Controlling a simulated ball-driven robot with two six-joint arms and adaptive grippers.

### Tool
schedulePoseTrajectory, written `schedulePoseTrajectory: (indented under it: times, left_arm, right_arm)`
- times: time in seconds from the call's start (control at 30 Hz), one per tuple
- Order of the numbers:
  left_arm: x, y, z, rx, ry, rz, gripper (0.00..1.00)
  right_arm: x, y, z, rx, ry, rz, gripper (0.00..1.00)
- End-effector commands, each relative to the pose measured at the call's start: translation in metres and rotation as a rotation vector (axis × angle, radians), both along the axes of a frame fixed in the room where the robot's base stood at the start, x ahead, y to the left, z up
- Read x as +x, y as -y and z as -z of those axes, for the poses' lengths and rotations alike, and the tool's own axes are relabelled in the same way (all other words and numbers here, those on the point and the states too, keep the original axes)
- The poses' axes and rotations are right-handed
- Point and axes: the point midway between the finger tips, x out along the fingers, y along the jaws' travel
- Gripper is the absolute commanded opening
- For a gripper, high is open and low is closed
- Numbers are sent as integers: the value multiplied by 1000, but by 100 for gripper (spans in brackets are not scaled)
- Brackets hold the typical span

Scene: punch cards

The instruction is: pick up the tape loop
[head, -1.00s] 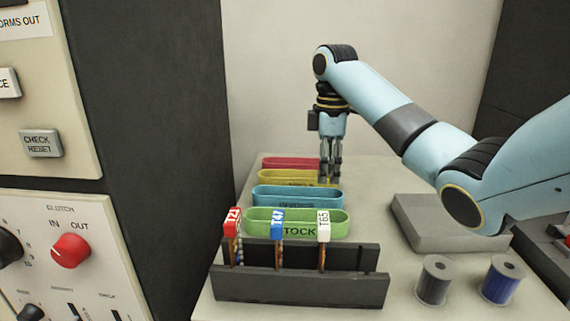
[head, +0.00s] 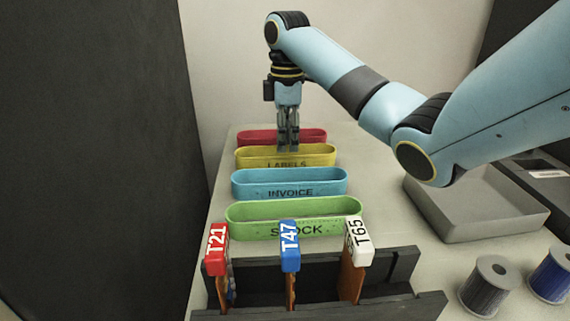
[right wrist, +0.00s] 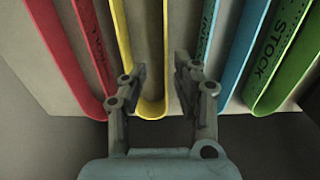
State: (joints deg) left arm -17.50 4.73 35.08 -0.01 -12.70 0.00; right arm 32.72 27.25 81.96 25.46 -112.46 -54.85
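Several tape loops stand in a row on the tabletop. The red loop (head: 258,137) is at the back, then the yellow loop (head: 247,156) marked LABELS, the blue loop (head: 245,184) marked INVOICE, and the green loop (head: 245,215) marked STOCK. My right gripper (head: 288,147) points down over the yellow loop, near its middle. In the right wrist view the gripper (right wrist: 160,68) is open, with the yellow loop (right wrist: 152,110) showing between its fingers. I cannot tell how far the fingertips are above it. My left gripper is not in view.
A dark rack (head: 330,285) with red, blue and white tags stands in front of the loops. A grey tray (head: 480,222) and two spools, grey (head: 487,286) and blue (head: 553,275), are at the right. A dark panel (head: 90,150) rises at the left.

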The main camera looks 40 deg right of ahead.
Motion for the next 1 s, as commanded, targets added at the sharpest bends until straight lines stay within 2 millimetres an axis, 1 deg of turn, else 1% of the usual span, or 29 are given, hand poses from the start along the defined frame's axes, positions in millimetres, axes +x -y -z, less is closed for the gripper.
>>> schedulePoseTrajectory:
  times: [0.17,0.33,0.4,0.6,0.83,1.0]
  left_arm:
    - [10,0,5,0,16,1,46]
    - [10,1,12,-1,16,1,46]
    - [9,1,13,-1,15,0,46]
    - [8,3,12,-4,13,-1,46]
    - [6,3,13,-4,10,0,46]
    - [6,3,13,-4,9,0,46]
  right_arm:
    - [-4,-2,20,0,-4,0,30]
    - [-6,-4,47,2,-4,0,30]
    - [-5,-4,52,2,-2,0,30]
    - [-5,-4,51,1,-1,-1,30]
    - [-5,-4,51,1,-1,-1,0]
    - [-5,-4,50,1,-1,-1,0]
